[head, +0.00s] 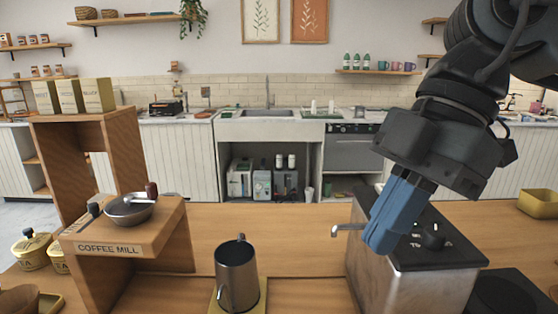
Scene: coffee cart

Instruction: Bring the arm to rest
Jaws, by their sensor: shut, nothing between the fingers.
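My gripper (380,245) hangs from the upper right in the head view, its blue fingers pointing down and a little left. The fingers are shut with nothing between them. They are in front of a boxy metal machine with a black top (440,245) and hide part of it. I cannot tell how far the fingertips are from the machine.
A metal pitcher (237,272) stands on a small mat at the front middle. At left, a wooden stand labelled coffee mill (110,249) holds a metal pan (131,210). A yellow bin (540,203) is at far right.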

